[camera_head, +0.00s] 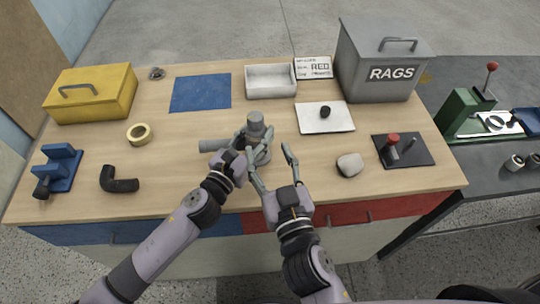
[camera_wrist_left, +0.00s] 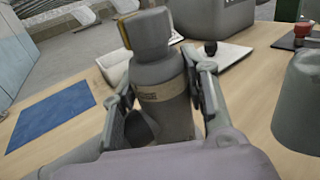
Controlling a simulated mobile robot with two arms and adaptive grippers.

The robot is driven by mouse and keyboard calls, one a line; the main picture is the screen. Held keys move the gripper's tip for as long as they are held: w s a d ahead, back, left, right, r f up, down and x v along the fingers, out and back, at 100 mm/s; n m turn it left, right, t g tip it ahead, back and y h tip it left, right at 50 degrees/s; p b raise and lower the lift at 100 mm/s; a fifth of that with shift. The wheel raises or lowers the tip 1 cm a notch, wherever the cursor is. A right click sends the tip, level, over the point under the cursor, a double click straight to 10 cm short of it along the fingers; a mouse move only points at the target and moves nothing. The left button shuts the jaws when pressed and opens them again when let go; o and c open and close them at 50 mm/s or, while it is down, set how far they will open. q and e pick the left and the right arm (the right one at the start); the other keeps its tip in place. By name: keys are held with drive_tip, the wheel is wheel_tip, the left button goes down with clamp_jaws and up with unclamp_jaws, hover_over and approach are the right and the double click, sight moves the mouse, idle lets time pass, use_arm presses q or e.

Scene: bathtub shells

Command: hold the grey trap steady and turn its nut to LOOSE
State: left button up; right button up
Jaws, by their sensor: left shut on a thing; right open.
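The grey trap (camera_head: 255,123) stands upright near the middle of the bench, with a grey side pipe (camera_head: 213,146) pointing left. My left gripper (camera_head: 254,138) is shut on the trap, one finger on each side of its body. In the left wrist view the trap (camera_wrist_left: 152,35) rises between the fingers (camera_wrist_left: 162,100); a pale band with markings too small to read runs around it. My right gripper (camera_head: 269,152) is open just right of and in front of the trap's lower part. Whether its left finger touches the trap cannot be told. The nut's marks are not readable.
A black elbow (camera_head: 120,185) and tape ring (camera_head: 139,143) lie left.

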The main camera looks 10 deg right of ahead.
use_arm(q)
drive_tip(key=o, duration=1.4)
drive_tip(key=shift+c, duration=0.2)
